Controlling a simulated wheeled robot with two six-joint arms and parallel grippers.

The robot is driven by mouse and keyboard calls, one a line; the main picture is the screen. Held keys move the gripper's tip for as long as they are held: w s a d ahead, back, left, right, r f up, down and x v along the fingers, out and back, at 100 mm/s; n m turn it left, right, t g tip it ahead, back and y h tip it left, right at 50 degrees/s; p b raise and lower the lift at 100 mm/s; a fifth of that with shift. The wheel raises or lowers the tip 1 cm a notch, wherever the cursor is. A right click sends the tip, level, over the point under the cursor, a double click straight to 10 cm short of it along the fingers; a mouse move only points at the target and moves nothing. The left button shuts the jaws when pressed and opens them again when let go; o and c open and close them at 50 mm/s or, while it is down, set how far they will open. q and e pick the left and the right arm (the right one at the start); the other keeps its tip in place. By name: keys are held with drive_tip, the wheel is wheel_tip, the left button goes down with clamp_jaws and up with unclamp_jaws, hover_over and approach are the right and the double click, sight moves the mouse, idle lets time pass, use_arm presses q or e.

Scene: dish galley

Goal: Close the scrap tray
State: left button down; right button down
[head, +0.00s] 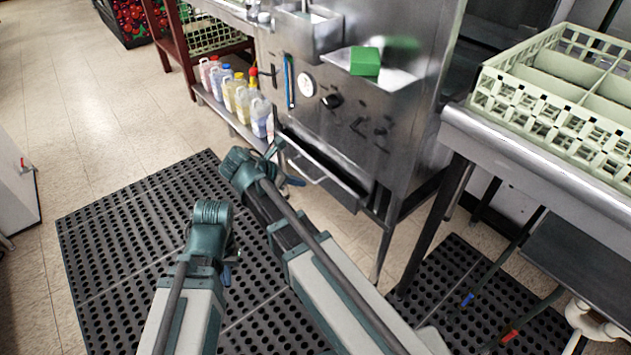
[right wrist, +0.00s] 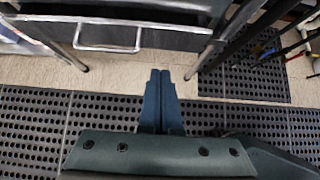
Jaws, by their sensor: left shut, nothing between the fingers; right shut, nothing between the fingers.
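The scrap tray (head: 337,181) is a dark, low drawer with a silver bar handle under the steel dish machine. It appears to stick out from the machine; how far is hard to tell. In the right wrist view the tray's dark front (right wrist: 62,33) and its handle (right wrist: 108,36) are at upper left. My right gripper (head: 284,165) is just left of the tray front; its shut, empty fingers (right wrist: 160,72) point toward the floor below and right of the handle, apart from it. My left gripper (head: 229,267) is low over the mat, mostly hidden by its own arm.
The steel machine (head: 352,105) stands behind the tray, with a green sponge (head: 365,61) on its ledge. Several bottles (head: 242,100) stand on a low shelf at left. A rack (head: 550,105) sits on the right counter. The perforated floor mat (head: 120,235) is clear at left.

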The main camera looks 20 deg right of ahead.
sight(333, 183)
drive_tip(key=b+x, duration=0.2)
drive_tip(key=x, duration=0.2)
drive_tip(key=d+r+b+x, duration=0.1)
drive_tip(key=b+x, duration=0.1)
drive_tip(key=x, duration=0.1)
drive_tip(key=b+x, duration=0.2)
drive_tip(key=x, duration=0.2)
drive_tip(key=shift+w+d, duration=0.35)
drive_tip(key=shift+d, duration=0.05)
drive_tip(key=shift+w+d, duration=0.2)
drive_tip(key=shift+d, duration=0.35)
drive_tip(key=d, duration=0.1)
drive_tip(key=w+d, duration=0.1)
drive_tip(key=d, duration=0.2)
drive_tip(key=shift+w+d, duration=0.1)
drive_tip(key=shift+w, duration=0.2)
drive_tip(key=shift+d, duration=0.1)
